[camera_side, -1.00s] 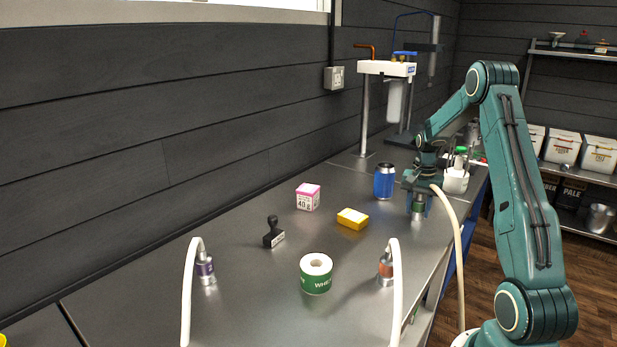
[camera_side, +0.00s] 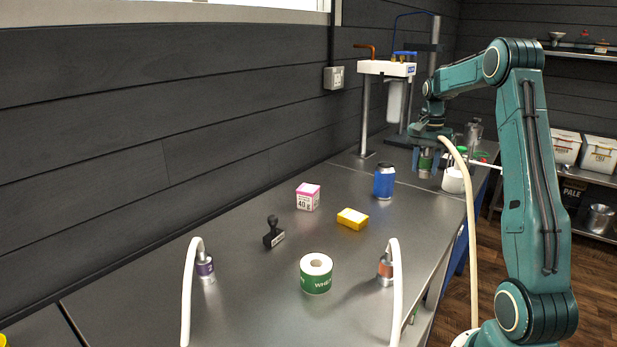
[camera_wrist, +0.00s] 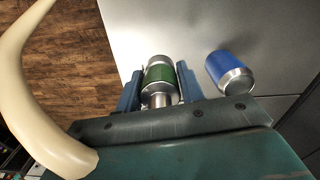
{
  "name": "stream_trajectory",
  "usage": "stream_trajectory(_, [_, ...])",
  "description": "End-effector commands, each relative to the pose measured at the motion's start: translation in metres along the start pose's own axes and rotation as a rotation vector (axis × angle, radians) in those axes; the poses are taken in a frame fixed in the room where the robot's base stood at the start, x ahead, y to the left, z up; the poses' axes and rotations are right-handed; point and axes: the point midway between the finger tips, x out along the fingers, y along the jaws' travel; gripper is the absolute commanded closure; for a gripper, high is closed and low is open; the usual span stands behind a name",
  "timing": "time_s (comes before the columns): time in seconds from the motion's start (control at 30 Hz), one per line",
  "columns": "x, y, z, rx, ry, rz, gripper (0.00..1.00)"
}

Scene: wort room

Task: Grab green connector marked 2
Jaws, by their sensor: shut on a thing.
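The green connector (camera_wrist: 160,76) is a metal cylinder with a green band, on the end of a cream hose (camera_side: 462,170). My gripper (camera_wrist: 160,92) is shut on it, with one blue finger on each side in the wrist view. In the side view my gripper (camera_side: 425,163) holds the connector (camera_side: 425,160) upright above the bench's right part. The mark on the connector cannot be read. A purple-banded connector (camera_side: 205,267) and an orange-banded connector (camera_side: 385,268) stand on the bench, each on a white hose.
A blue can (camera_side: 384,182) stands left of my gripper. A pink box (camera_side: 308,197), a yellow block (camera_side: 352,218), a black stamp (camera_side: 273,232) and a green-labelled roll (camera_side: 316,274) are on the bench (camera_side: 240,310). A white holder (camera_side: 454,182) stands right of the gripper.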

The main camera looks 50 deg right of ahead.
Motion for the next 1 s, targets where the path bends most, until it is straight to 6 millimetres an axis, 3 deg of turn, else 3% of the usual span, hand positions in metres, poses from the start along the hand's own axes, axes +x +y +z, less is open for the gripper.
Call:
stream_trajectory(0.2, [-0.039, 0.0, 0.0, 0.0, 0.004, -0.002, 0.89])
stream_trajectory(0.4, [-0.058, 0.0, 0.0, 0.0, 0.002, -0.001, 0.89])
stream_trajectory(1.0, [-0.063, 0.0, 0.0, 0.0, 0.0, 0.0, 0.89])
